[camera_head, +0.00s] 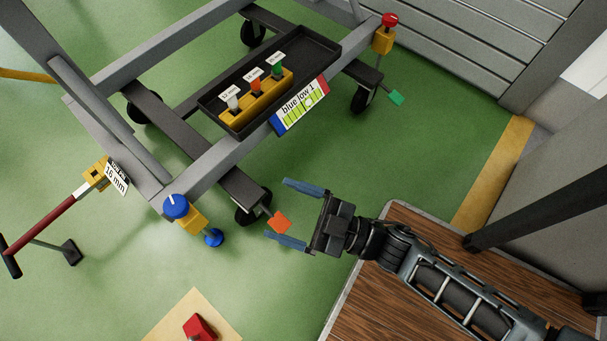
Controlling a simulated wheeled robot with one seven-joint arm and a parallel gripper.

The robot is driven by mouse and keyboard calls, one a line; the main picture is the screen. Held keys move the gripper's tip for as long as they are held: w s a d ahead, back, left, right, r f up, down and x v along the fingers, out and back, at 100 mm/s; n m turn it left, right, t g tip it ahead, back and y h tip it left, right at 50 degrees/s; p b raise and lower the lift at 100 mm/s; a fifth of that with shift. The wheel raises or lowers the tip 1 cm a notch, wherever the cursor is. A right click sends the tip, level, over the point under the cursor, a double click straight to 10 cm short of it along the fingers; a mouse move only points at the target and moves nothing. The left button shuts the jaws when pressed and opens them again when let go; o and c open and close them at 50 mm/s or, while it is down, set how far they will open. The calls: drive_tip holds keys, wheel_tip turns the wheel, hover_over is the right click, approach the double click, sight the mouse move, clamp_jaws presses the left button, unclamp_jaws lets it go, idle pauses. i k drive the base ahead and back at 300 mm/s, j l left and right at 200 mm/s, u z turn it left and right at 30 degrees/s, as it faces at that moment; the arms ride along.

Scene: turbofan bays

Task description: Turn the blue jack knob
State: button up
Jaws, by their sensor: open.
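The blue jack knob (176,206) is a round blue cap with a white mark, on top of a yellow jack body (193,222) at the near corner of the grey frame. A blue foot (214,238) shows below it. My gripper (285,213) is open and empty, with its two blue fingers pointing left. It is to the right of the blue knob and apart from it. An orange pedal (279,222) on the caster shows between the fingers in the picture; I cannot tell the depth between them.
A grey frame (225,150) on casters carries a black tray (315,62) and a sign reading "blue low 1" (300,106). A red knob (389,20) tops the far corner. A red-handled tool (45,222) is at left.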

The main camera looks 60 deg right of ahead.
sight(176, 206)
drive_tip(key=i+j+z, duration=0.1)
drive_tip(key=j, duration=0.35)
drive_tip(key=i+j+z, duration=0.15)
drive_tip(key=j, duration=0.3)
drive_tip(key=j+z, duration=0.1)
drive_tip(key=j, duration=0.35)
